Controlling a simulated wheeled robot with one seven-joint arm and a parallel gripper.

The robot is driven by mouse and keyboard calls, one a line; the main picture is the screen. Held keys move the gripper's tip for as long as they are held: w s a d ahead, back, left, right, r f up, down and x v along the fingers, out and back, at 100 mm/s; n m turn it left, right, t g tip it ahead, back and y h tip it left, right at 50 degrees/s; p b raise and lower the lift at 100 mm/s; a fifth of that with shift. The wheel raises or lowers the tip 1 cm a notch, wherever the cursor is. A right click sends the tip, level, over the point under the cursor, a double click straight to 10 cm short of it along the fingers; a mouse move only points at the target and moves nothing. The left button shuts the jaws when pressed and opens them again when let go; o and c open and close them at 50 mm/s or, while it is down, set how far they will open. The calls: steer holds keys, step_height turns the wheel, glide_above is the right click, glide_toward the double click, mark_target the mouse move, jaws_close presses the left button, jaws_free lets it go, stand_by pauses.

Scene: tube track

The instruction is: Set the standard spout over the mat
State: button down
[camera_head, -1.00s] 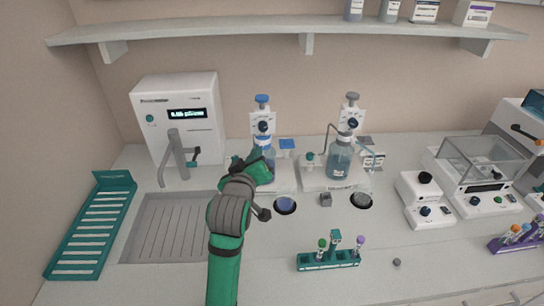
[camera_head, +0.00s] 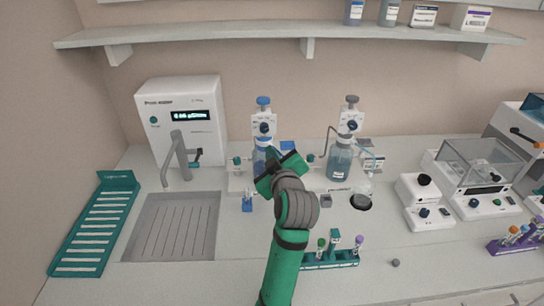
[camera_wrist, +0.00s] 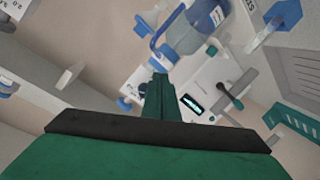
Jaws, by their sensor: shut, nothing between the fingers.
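The dispenser with the blue top (camera_head: 263,122) stands on the bench left of centre, its bottle (camera_head: 262,158) partly hidden by my gripper. In the wrist view a bent blue spout (camera_wrist: 160,32) shows close beyond my fingertips, beside the blue bottle (camera_wrist: 207,15). A second, grey-topped dispenser (camera_head: 350,122) stands to the right, with a thin bent tube. A dark round mat (camera_head: 360,206) lies in front of it, with a glass vessel on it. My gripper (camera_wrist: 158,88) is shut and empty, in front of the blue dispenser. I cannot read which dispenser is the standard.
A white instrument (camera_head: 185,118) with a tap stands at the left, behind a grey drain tray (camera_head: 170,228). A small blue item (camera_head: 247,204) stands left of my gripper. A teal tube rack (camera_head: 345,258) is right of my forearm. A balance (camera_head: 480,172) stands at the right.

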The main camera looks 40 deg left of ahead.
steer(key=r+v, duration=0.2)
steer(key=v, duration=0.8)
steer(key=shift+w+a, duration=0.1)
steer(key=shift+w, duration=0.05)
